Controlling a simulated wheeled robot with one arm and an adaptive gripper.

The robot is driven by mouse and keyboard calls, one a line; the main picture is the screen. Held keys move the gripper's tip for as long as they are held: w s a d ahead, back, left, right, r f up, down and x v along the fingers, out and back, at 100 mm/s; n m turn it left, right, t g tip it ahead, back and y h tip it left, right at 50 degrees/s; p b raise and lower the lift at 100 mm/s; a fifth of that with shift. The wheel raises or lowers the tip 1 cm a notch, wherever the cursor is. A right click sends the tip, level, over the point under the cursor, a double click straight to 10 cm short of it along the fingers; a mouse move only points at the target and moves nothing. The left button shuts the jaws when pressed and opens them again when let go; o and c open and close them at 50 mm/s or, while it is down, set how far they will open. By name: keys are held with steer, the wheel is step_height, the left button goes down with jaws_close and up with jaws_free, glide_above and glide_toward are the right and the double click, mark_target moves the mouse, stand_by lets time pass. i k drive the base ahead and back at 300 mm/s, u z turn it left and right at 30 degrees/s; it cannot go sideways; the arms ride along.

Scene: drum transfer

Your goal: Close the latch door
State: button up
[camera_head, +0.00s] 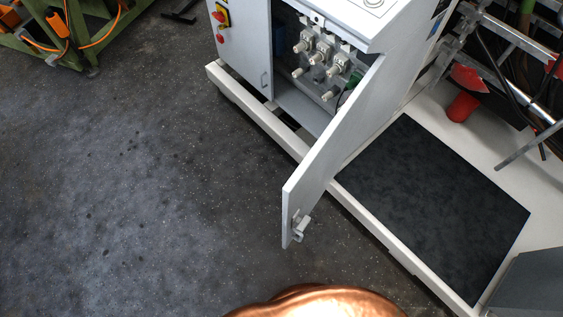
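The latch door (333,150) is a white panel hinged on the right side of a white cabinet (243,45). It stands wide open and sticks out toward the camera over the floor. A small metal latch (299,228) sits near the bottom of its free edge. Behind the door, the open compartment (312,65) shows several pale fittings and a bit of green. My gripper is not in view, so its distance from the door cannot be told.
A white base frame (290,145) runs along the cabinet's foot, with a dark mat (435,200) to the right. A shiny copper-coloured rounded object (315,302) shows at the bottom edge. Green framework with orange parts (75,30) stands upper left. The grey floor (130,190) at left is clear.

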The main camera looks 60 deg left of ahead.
mark_target(305, 186)
steer(key=k, duration=1.4)
steer(key=u, duration=1.75)
steer(key=i, duration=0.5)
steer(key=u, duration=0.1)
